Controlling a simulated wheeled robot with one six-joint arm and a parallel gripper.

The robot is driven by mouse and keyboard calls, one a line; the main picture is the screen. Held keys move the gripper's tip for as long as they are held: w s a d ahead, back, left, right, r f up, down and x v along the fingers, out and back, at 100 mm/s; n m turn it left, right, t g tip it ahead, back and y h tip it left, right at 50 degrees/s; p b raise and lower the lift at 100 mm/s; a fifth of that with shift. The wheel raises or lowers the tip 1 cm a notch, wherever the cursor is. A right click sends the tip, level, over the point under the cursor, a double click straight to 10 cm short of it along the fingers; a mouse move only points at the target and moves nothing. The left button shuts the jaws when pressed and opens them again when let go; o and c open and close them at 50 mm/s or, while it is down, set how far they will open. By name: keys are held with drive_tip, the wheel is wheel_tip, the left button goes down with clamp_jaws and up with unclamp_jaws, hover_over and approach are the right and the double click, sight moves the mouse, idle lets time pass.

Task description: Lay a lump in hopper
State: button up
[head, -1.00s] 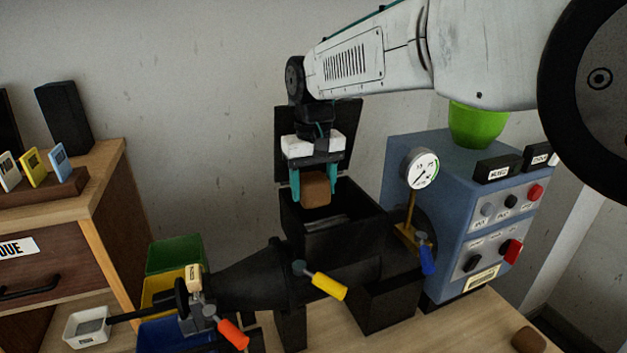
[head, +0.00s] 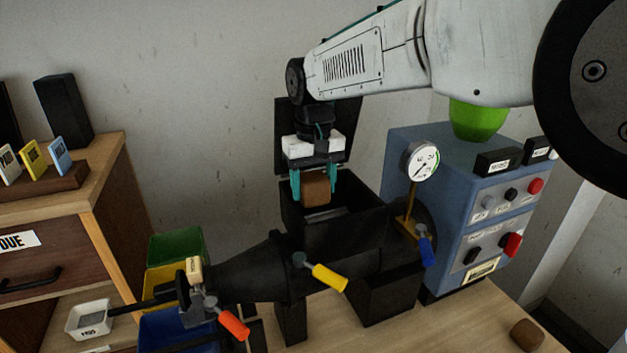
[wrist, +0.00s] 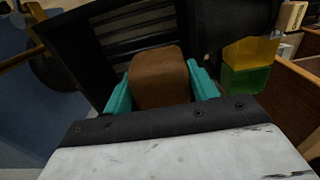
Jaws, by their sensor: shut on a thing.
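A brown lump (head: 316,188) is held between the teal fingers of my gripper (head: 315,187). It also shows in the wrist view (wrist: 160,76), with my gripper's teal fingers (wrist: 160,92) on both sides of it. The black hopper (head: 345,228) is an open box on top of the dark machine, its lid standing up behind. The lump hangs at the hopper's opening, toward its left side; whether it touches anything inside is not clear. In the wrist view the slatted inside of the hopper (wrist: 135,25) shows beyond the lump.
A second brown lump (head: 527,335) lies on the table at right. A pressure gauge (head: 422,161) and a blue control box (head: 440,165) stand right of the hopper. Yellow (head: 329,277), blue (head: 428,251) and orange (head: 233,326) handles stick out from the machine. Coloured bins (head: 177,248) stand left.

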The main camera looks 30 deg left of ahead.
drive_tip(key=shift+f, duration=0.1)
drive_tip(key=o, duration=1.4)
drive_tip(key=shift+f, duration=0.1)
